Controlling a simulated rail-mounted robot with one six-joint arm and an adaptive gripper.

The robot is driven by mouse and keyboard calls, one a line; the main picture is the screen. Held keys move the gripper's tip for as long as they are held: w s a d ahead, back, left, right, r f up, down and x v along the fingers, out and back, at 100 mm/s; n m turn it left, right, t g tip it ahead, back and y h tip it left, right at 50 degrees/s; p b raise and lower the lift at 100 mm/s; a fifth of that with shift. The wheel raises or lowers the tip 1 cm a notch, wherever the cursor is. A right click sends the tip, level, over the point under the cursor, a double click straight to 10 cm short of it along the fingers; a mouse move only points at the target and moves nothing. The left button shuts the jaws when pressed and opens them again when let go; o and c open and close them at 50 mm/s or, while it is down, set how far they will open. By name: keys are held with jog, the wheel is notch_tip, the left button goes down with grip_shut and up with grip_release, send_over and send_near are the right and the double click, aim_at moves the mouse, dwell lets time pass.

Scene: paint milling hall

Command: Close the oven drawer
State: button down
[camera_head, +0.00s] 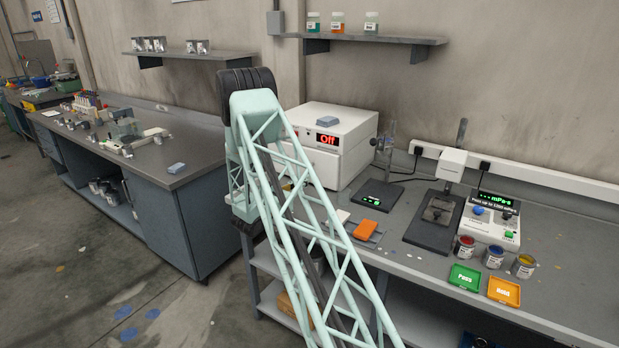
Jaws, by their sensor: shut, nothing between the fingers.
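The oven is a white box (349,117) on the right bench, against the wall, with a red "Off" display (327,139) on its front. A pale front panel (322,166) shows below the display. My green lattice arm crosses in front of the oven's left and lower front, so I cannot tell how far the drawer stands out. The arm rises from the bottom of the picture to a black elbow joint, and a second link hangs down from there at the left of the oven. My gripper is hidden behind the arm or out of the picture.
An orange block (367,229), a black scale (383,195), a stand (436,216), a meter (492,217), paint cans and Pass (465,277) and Hold (503,291) trays occupy the right bench. An aisle separates the benches.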

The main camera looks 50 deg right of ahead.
jog(key=shift+s+a, duration=0.2)
jog(key=shift+a, duration=0.8)
jog(key=shift+s+a, duration=0.15)
jog(key=shift+a, duration=0.9)
jog(key=shift+s+a, duration=0.2)
jog(key=shift+a, duration=0.8)
jog(key=s+a+r+m+g+y, duration=0.3)
jog(key=s+a+r+m, duration=0.3)
jog(key=s+r, duration=0.55)
jog(key=s+a+r+m+g+y, duration=0.25)
jog(key=s+a+r+m, duration=0.25)
jog(key=s+a+r, duration=0.65)
jog(key=s+a+r+m+t+y, duration=0.2)
jog(key=s+a, duration=0.6)
jog(key=a, duration=0.5)
jog(key=s+a+r+m+t+y, duration=0.2)
jog(key=s+a+y, duration=0.4)
jog(key=a, duration=0.7)
jog(key=s+a+r+m+t+y, duration=0.2)
jog(key=s+a+r+m+y, duration=0.2)
jog(key=s+a, duration=0.7)
jog(key=shift+a+m+t, duration=0.35)
jog(key=shift+a+m, duration=0.05)
jog(key=shift+a, duration=0.85)
jog(key=shift+s+f, duration=0.1)
